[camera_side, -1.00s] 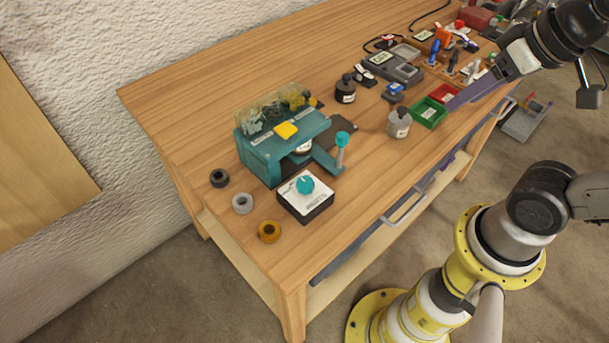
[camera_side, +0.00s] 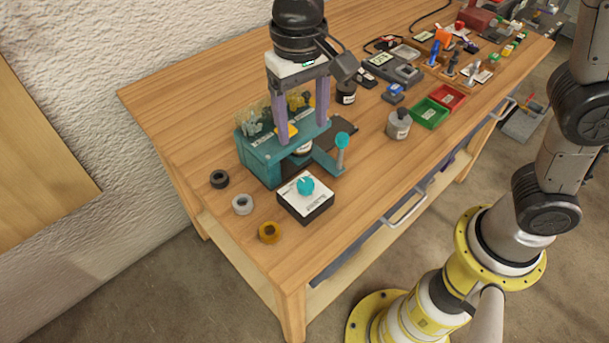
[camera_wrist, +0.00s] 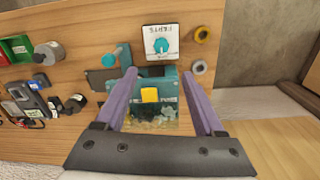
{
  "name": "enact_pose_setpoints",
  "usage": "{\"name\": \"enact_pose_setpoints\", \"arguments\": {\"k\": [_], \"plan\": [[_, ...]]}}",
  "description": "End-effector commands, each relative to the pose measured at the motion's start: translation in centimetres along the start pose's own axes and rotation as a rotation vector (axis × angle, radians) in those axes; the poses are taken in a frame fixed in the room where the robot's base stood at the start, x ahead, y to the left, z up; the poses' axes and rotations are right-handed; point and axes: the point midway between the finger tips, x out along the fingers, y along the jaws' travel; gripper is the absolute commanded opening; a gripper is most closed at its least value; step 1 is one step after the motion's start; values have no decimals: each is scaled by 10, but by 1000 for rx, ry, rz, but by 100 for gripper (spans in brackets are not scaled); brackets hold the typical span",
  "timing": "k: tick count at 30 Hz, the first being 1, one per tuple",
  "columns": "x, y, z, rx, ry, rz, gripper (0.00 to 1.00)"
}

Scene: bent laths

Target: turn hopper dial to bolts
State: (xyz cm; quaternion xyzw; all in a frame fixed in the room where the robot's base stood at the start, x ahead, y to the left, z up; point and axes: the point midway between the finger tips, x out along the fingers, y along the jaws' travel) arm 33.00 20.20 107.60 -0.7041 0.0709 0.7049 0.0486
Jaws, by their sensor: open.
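The hopper dial is a teal knob (camera_side: 305,186) on a white-topped black box (camera_side: 307,203) in front of the teal machine. It also shows at the top of the wrist view (camera_wrist: 160,45), with lettering too small to read surely. The teal hopper machine (camera_side: 262,163) has clear bins on top, a yellow block (camera_wrist: 149,95) and a teal-knobbed lever (camera_side: 342,140). My gripper (camera_side: 304,135) is open, its two purple fingers pointing down over the machine, behind the dial and apart from it. Nothing is between the fingertips in a held way.
Black, grey and yellow rings (camera_side: 269,232) lie left of the dial box near the table edge. A grey bottle (camera_side: 398,125), green bin (camera_side: 430,112) and red bin (camera_side: 447,97) stand to the right. Bare wood lies right of the dial box.

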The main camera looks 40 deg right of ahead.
Motion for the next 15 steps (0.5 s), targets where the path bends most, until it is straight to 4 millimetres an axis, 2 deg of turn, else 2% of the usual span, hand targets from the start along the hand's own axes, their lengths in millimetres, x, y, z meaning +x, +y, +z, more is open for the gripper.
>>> {"name": "enact_pose_setpoints", "arguments": {"k": [7,15], "plan": [[22,-3,4,-13,-6,5,71],[74,-2,4,-12,-6,5,71]]}}
